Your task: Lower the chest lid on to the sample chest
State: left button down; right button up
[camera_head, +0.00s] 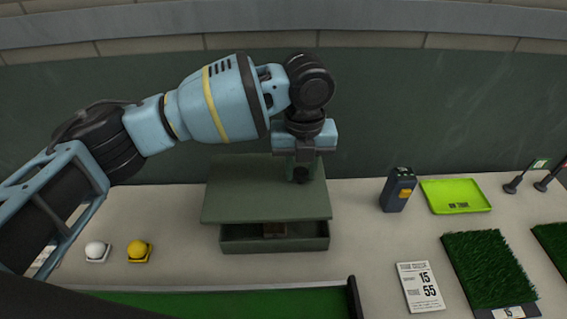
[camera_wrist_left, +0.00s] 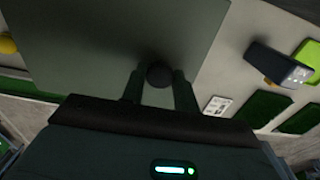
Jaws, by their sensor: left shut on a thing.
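The chest lid (camera_head: 245,193) is a flat dark green panel over the sample chest (camera_head: 260,245), a green open box on the counter. A gap shows between the lid's front edge and the chest's front wall. The lid reaches past the chest on the left; its back part hides the chest's rear. My left gripper (camera_head: 302,170) points down at the lid and is shut on its dark round knob. In the left wrist view the knob (camera_wrist_left: 160,75) sits between the two fingers, with the lid (camera_wrist_left: 100,40) spread out beyond. My right gripper is not in view.
White (camera_head: 96,250) and yellow (camera_head: 139,250) balls stand at left. A wall stands behind.

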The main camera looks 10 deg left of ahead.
aim_at(307, 182)
pick_arm(q)
jog(key=shift+d+r, duration=0.15)
jog(key=shift+d, duration=0.65)
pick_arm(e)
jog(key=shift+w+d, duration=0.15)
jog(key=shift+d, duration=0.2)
pick_arm(q)
jog(key=shift+a, duration=0.1)
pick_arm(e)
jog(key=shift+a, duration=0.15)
